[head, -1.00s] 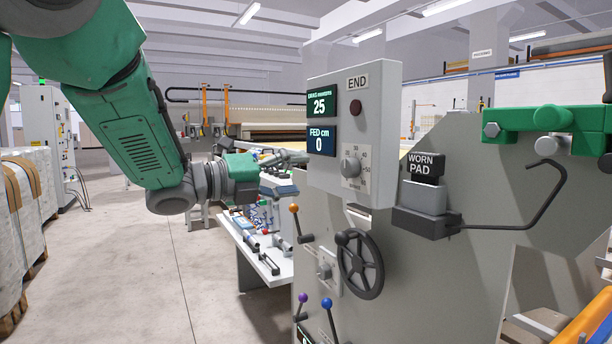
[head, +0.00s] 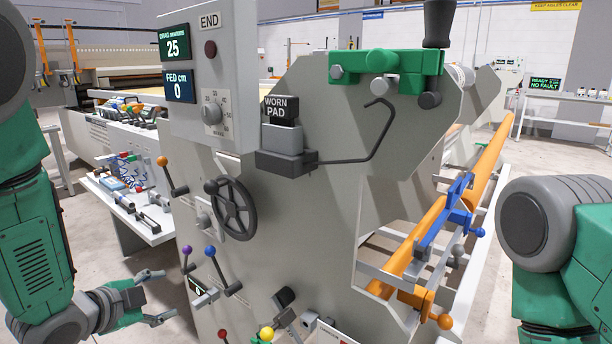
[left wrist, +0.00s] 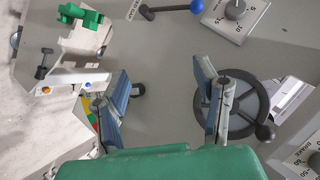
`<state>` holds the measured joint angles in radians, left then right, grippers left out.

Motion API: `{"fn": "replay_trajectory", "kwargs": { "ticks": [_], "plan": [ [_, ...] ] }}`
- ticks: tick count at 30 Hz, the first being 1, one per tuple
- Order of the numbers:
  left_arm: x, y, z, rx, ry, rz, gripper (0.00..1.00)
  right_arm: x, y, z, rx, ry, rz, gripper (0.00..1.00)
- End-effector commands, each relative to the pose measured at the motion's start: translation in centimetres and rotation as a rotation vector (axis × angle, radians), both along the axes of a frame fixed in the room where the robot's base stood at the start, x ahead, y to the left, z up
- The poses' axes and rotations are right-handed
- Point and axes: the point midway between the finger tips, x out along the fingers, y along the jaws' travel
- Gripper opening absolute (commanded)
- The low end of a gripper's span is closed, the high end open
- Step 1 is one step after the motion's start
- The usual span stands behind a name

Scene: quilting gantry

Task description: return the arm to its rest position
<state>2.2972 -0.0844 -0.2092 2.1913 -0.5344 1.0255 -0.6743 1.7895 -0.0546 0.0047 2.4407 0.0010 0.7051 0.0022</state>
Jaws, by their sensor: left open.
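My left arm comes in from the left edge of the head view, hanging down with its forearm bent towards the machine. My left gripper (head: 156,297) is at the lower left, its fingers apart and empty, in front of the grey machine's lower left side. In the left wrist view the two blue-grey fingers of the left gripper (left wrist: 162,88) are spread, with only the machine's grey face behind the gap. My right arm (head: 560,250) shows at the right edge; its gripper is out of view.
The grey machine panel (head: 330,210) fills the middle, with a handwheel (head: 234,209), a blue-knobbed lever (head: 222,272) and a purple-knobbed lever (head: 189,260) near the left gripper. A white side table (head: 125,205) stands behind. An orange rail (head: 425,235) runs at right.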

Motion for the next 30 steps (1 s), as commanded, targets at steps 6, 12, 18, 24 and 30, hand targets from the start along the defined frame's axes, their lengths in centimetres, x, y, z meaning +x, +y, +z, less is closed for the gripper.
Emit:
{"fn": "replay_trajectory", "kwargs": {
  "ticks": [6,12,18,24,30],
  "plan": [
    [-11.8,0.2,-12.5,-0.223,0.467,0.402,0.56,0.0,0.0,1.4,0.0,0.0,0.0,0.0],
    [-24.3,0.2,-18.7,-0.322,0.806,0.796,0.56,0.0,0.0,2.3,0.0,0.0,0.0,0.0],
    [-32.2,-0.1,-20.4,-0.337,0.975,1.047,0.56,0.0,0.0,2.8,0.0,0.0,0.0,0.0],
    [-33.7,-0.1,-20.6,-0.337,1.004,1.098,0.56,0.0,0.0,2.8,0.0,0.0,0.0,0.0],
    [-33.7,-0.1,-20.6,-0.337,1.004,1.098,0.56,0.0,0.0,2.8,0.0,0.0,0.0,0.0]
  ]
}}
